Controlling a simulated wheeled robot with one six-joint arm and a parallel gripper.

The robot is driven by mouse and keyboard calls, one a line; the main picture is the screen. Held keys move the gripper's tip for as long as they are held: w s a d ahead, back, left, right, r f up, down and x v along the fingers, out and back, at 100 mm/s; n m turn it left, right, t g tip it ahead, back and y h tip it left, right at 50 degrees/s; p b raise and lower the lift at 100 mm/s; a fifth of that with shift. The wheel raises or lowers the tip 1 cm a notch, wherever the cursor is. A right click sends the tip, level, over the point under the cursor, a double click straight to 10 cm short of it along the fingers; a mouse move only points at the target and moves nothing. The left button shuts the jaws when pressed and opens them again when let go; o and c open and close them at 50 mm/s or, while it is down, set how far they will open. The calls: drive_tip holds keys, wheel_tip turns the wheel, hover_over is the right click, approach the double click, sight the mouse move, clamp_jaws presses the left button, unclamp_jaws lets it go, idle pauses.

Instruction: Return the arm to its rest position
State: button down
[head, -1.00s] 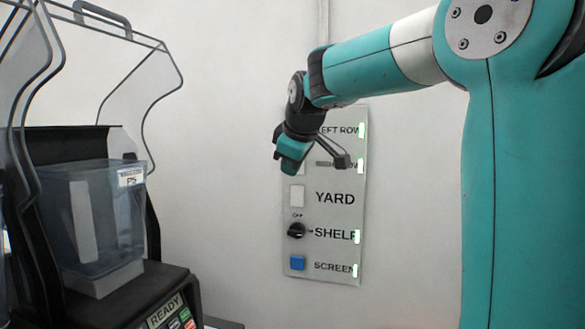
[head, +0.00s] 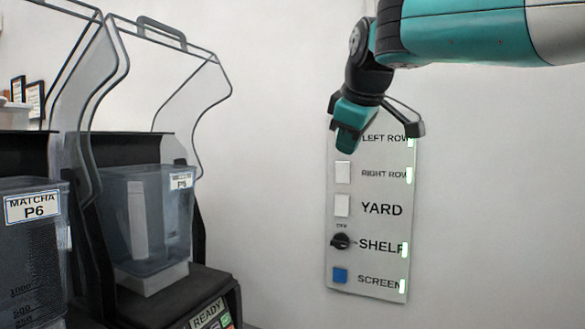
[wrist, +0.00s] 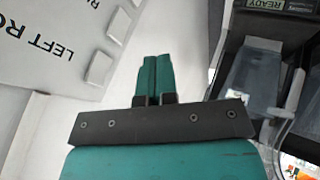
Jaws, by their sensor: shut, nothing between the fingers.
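My gripper (head: 347,141) hangs in front of the upper part of the wall switch panel in the head view, pointing down and a little left. In the wrist view its two teal fingers (wrist: 154,76) are together with nothing between them. My teal arm reaches in from the upper right of the head view. The switch panel (head: 371,230) shows labels LEFT ROW, RIGHT ROW, YARD, SHELF and SCREEN. The gripper covers the switch by LEFT ROW. The SHELF knob is black and the SCREEN button is blue. Several green lights glow along its right edge.
A blender machine (head: 165,290) with a clear jug labelled P5 (head: 150,220) and a clear raised hood stands at left. A jug labelled MATCHA P6 (head: 33,245) stands nearer at the left edge. The wall right of the panel is clear.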

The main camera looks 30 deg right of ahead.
drive_tip(key=s+a+f+n+g+y, duration=0.1)
drive_tip(key=s+a+f+y, duration=0.1)
drive_tip(key=a+f, duration=0.6)
drive_tip(key=s+a+f+n+g+y, duration=0.1)
drive_tip(key=s+a+f+g+y, duration=0.15)
drive_tip(key=a+f, duration=0.5)
drive_tip(key=s+a+f+g+y, duration=0.1)
drive_tip(key=s+a+f, duration=0.3)
drive_tip(key=s, duration=0.3)
drive_tip(key=s+a+f+g+y, duration=0.1)
drive_tip(key=s+a+f+g, duration=0.1)
drive_tip(key=s+a+f, duration=0.3)
wheel_tip(320, 180, down, 2)
drive_tip(key=shift+s+a, duration=0.3)
drive_tip(key=shift+s, duration=0.95)
drive_tip(key=shift+y, duration=0.25)
